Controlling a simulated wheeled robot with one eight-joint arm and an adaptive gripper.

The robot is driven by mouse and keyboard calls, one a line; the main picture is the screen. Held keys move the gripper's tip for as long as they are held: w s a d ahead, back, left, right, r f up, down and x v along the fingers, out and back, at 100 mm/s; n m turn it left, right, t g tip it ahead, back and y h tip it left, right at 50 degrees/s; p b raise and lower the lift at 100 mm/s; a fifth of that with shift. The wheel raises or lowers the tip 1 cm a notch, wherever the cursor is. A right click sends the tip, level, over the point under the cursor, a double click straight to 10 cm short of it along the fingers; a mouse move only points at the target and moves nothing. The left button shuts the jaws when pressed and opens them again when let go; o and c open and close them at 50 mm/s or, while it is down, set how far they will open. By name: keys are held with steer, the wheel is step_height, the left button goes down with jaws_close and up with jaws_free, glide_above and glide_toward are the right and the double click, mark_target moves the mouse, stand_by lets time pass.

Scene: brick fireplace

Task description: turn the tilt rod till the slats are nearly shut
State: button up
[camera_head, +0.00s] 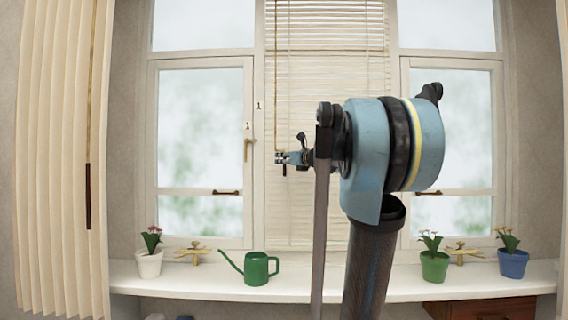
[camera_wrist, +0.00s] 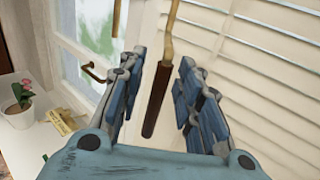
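The tilt rod (camera_head: 276,85) hangs as a thin tan line down the left side of the cream slatted blind (camera_head: 335,60) in the head view. In the wrist view, the rod's dark brown handle (camera_wrist: 157,100) hangs between my two fingers, with visible gaps on both sides. My gripper (camera_head: 282,158) is open around the lower rod; the wrist view shows its fingers (camera_wrist: 160,95) apart. The slats (camera_wrist: 265,70) look broad, with narrow lines between them. Their exact tilt is hard to tell. My arm hides the blind's lower right part.
A white sill (camera_head: 210,278) runs below, bearing a green watering can (camera_head: 257,270) and flower pots in white (camera_head: 149,264), green (camera_head: 434,267) and blue (camera_head: 512,264). A brass window handle (camera_head: 248,146) is close left. Vertical blinds (camera_head: 50,150) with another wand hang far left.

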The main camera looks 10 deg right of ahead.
steer(key=v, duration=1.1)
steer(key=shift+s+d, duration=0.2)
steer(key=shift+s, duration=0.15)
steer(key=shift+f, duration=0.1)
